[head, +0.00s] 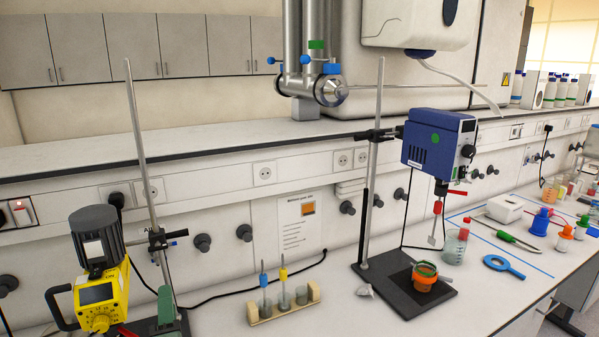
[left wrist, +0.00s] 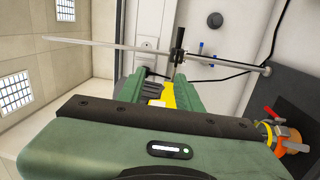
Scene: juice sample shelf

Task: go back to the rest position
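My left gripper (left wrist: 158,86) is green and dark. In the left wrist view its two green fingers stand apart, with the yellow device seen between and beyond them; nothing is seen held. In the head view a green and dark part of the left gripper (head: 166,306) shows at the lower left, right of the yellow device and by the foot of a metal stand rod. Its fingertips cannot be made out there. My right gripper is in neither view.
The yellow device (head: 97,300) with a dark motor stands lower left, beside a rod (head: 139,150) with a clamp. Right of it are a small wooden rack (head: 262,315), a blue stirrer (head: 436,142) and an orange vessel (head: 424,279). Another orange vessel (left wrist: 290,140) shows in the wrist view.

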